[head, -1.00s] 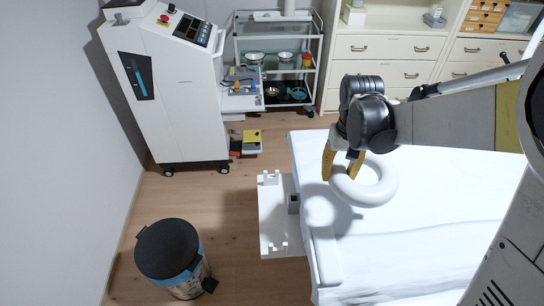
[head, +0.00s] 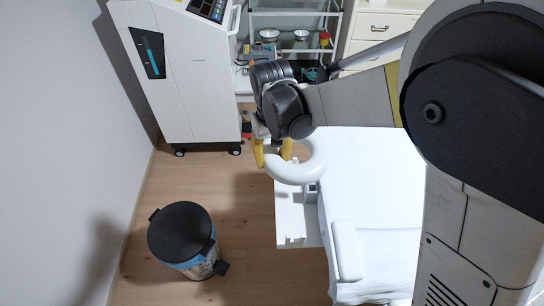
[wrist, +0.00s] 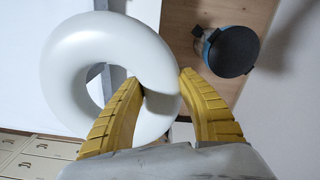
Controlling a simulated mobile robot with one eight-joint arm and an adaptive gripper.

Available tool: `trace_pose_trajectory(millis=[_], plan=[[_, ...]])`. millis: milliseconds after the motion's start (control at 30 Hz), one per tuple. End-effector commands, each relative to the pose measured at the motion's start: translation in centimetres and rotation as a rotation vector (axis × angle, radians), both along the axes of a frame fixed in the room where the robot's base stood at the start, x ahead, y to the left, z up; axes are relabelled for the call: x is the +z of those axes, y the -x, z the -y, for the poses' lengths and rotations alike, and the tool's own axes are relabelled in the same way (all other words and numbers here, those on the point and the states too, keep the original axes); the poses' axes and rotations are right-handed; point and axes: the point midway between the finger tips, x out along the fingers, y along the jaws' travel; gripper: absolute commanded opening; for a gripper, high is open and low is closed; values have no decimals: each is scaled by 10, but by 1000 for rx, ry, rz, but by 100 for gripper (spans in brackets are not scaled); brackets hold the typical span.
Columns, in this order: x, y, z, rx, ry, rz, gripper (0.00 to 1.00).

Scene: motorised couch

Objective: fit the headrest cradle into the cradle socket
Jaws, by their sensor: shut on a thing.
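The headrest cradle is a thick white ring (head: 300,170), also large in the wrist view (wrist: 65,55). My gripper (head: 272,160) has its yellow fingers on either side of the ring's near part and is shut on it. In the wrist view my gripper (wrist: 158,76) shows the ring's rounded section between the fingers. The cradle is held in the air above the couch's head end. The cradle socket seems to be the small grey box (head: 313,191) at the couch end, just below and right of the ring in the head view. The ring partly covers that area.
A white couch (head: 375,190) fills the right, with a white end plate (head: 290,222) jutting left. A black-lidded bin (head: 182,232) stands on the floor left. A white machine (head: 185,75) and a trolley (head: 300,60) stand behind. Floor between bin and plate is clear.

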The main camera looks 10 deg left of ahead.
Motion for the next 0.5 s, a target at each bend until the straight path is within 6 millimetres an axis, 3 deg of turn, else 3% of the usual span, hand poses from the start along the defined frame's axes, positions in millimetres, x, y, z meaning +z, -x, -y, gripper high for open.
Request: trace_pose_trajectory(millis=[167, 500], plan=[[-4, 2, 1, 0, 4, 3, 2], [-36, 2, 2, -1, 4, 3, 2]])
